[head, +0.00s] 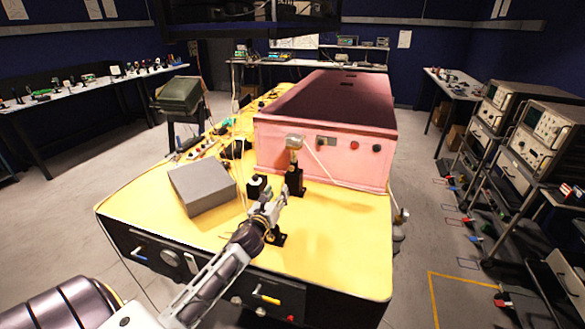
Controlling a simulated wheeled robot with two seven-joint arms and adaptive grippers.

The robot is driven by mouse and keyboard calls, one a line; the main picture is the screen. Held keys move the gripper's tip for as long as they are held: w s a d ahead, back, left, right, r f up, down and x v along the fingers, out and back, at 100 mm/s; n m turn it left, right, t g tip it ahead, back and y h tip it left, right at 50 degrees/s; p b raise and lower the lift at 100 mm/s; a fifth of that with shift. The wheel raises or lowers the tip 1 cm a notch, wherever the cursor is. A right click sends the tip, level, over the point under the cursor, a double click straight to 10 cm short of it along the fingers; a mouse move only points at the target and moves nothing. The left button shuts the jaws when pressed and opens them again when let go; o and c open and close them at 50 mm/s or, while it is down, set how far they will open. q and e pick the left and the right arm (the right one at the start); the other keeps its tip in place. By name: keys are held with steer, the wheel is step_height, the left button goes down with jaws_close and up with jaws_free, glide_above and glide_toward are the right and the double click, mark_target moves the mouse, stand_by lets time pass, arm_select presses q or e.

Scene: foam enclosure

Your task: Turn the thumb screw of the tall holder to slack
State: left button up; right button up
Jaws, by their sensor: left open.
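The tall holder (295,180) is a black upright post holder on the yellow table (340,240), in front of the pink box. A post with a pale block (294,142) on top rises from it. Its thumb screw is too small to make out or is hidden. My left gripper (276,202) reaches in from the lower left, open, its tips just in front and to the left of the tall holder's lower part. I cannot tell whether they touch it. My right gripper is not in view.
A shorter black holder (257,187) stands just left of the tall one. A black base (276,238) lies below my gripper. A grey box (202,187) sits further left, and the pink enclosure (320,155) stands behind. The table's front right is clear.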

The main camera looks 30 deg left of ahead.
mark_target(291, 169)
arm_select(q)
steer(key=shift+m, duration=0.4)
steer(key=shift+r+p+x, duration=0.2)
steer(key=shift+p+x, duration=0.3)
steer(key=shift+x, duration=3.2)
steer(key=shift+r+p+x, duration=0.2)
steer(key=shift+p+x, duration=0.25)
steer(key=shift+x, duration=3.2)
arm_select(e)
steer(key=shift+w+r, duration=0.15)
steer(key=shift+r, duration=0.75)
arm_select(q)
jaws_close()
